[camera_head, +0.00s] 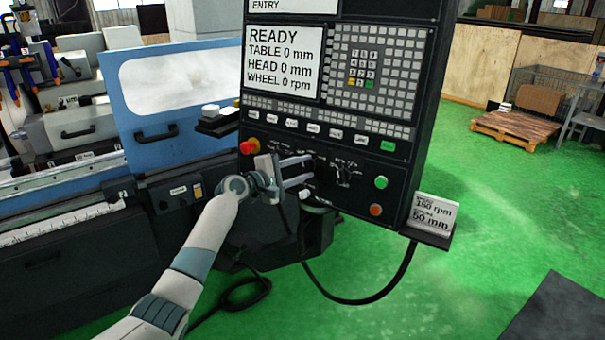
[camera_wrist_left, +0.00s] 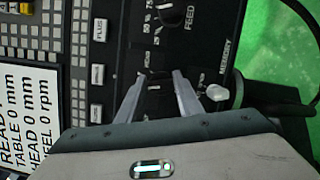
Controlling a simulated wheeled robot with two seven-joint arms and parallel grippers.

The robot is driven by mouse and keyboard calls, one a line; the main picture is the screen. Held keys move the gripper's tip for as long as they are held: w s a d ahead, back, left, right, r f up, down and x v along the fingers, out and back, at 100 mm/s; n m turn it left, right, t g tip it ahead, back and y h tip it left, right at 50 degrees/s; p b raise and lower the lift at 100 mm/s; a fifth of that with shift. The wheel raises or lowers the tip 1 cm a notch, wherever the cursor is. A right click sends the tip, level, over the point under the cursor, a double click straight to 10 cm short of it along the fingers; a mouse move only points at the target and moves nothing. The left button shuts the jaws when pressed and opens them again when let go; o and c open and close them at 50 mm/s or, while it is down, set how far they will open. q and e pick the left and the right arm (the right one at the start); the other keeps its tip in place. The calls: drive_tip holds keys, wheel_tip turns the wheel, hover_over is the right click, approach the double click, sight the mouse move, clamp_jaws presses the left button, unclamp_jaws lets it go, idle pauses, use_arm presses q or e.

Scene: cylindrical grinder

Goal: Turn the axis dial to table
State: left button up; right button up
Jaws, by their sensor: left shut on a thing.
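The black control panel (camera_head: 400,145) stands in front of me with a row of dials along its lower part. My left gripper (camera_head: 310,170) reaches the panel from the left, its two fingers against that row. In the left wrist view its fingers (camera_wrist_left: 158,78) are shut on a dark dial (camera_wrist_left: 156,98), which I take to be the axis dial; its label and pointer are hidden. The screen (camera_head: 283,60) reads READY, TABLE 0 mm, HEAD 0 mm, WHEEL 0 rpm. My right gripper is not in view.
The FEED dial (camera_wrist_left: 172,14) sits beside the held dial. A red emergency button (camera_head: 250,146), a green button (camera_head: 381,182) and an orange-red button (camera_head: 376,210) are nearby. A white card (camera_head: 433,213) reads 150 rpm and 50 mm. A black cable (camera_head: 350,301) hangs below.

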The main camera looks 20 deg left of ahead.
use_arm(q)
drive_tip(key=shift+f+m+g+b, duration=0.15)
drive_tip(key=shift+m+g+b, duration=0.4)
drive_tip(key=shift+m, duration=1.05)
drive_tip(key=o, duration=1)
drive_tip(key=shift+s, duration=0.1)
drive_tip(key=b+v, duration=0.5)
drive_tip(key=v, duration=1.2)
drive_tip(key=shift+s+d, duration=0.1)
drive_tip(key=shift+s, duration=0.15)
